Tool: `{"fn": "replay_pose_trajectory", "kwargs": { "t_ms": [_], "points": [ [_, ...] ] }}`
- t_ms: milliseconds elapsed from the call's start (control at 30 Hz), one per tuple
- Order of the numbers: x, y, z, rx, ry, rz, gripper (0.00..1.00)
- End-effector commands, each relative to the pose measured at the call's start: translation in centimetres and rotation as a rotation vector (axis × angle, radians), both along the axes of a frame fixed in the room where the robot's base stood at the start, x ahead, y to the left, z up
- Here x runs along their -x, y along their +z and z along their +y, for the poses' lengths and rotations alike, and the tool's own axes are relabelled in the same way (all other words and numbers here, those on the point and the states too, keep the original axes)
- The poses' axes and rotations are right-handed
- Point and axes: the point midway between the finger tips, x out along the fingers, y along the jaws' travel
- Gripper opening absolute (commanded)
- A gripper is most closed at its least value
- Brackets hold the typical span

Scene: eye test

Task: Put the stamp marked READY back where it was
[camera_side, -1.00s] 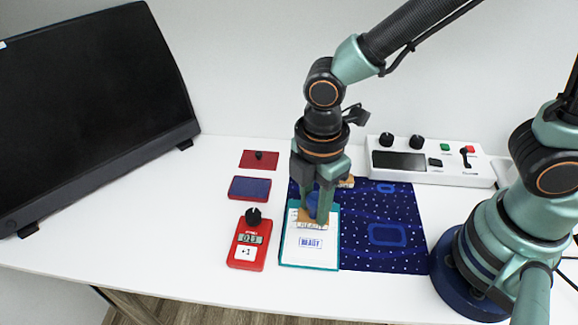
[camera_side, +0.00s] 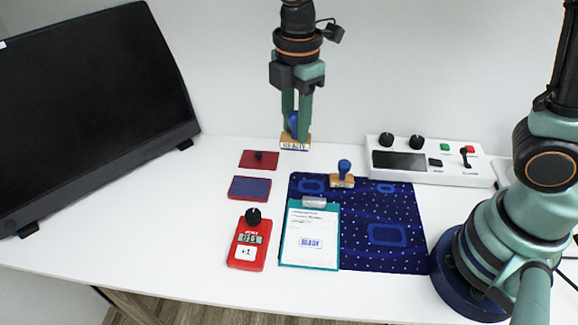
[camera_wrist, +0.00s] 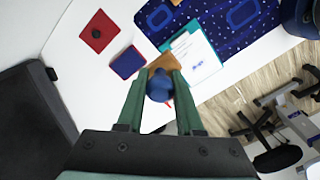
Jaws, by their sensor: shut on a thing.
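My gripper (camera_side: 297,120) is shut on a stamp with a blue handle and a wooden base (camera_side: 295,146). The label on its base is small and seems to read READY. It hangs above the table's back part, upright or nearly so. The wrist view shows its blue knob (camera_wrist: 159,88) between my fingers (camera_wrist: 159,77). A second blue-handled stamp (camera_side: 342,181) stands on the dark blue mat (camera_side: 405,212); its label is too small to read. The mat has several blue outlined shapes. A clipboard (camera_side: 283,247) holds a paper with a blue READY imprint (camera_side: 311,243).
Left of the mat are a red pad lid with a black knob (camera_side: 259,160), a blue ink pad (camera_side: 249,187) and a red counter (camera_side: 246,243). A white control box (camera_side: 455,173) stands back right, a dark monitor (camera_side: 90,105) far left. White table is free left of the pads.

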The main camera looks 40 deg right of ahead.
Motion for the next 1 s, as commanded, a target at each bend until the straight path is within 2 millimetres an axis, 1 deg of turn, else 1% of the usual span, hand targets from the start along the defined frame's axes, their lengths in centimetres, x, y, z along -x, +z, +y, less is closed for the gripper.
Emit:
{"fn": "replay_pose_trajectory", "kwargs": {
  "t_ms": [33,100,200,300,367,467,800,900,1000],
  "points": [
    [-1.3,1.1,-1.2,-0.001,-0.006,-0.004,0.0],
    [-2.5,2.4,-2.4,-0.001,-0.001,-0.003,0.0],
    [-3.6,3.8,-3.8,0.0,0.005,-0.001,0.0],
    [-4.1,4.3,-4.6,0.001,0.009,0.001,0.0],
    [-4.2,4.0,-4.8,0.002,0.011,0.003,0.0],
    [-4.2,2.4,-4.9,0.002,0.012,0.006,0.0],
    [-4.1,-6.0,-4.9,0.002,0.012,0.007,0.0],
    [-4.1,-8.3,-4.9,0.002,0.012,0.007,0.0],
    [-4.1,-10.1,-4.8,0.002,0.012,0.005,0.0]
  ]
}}
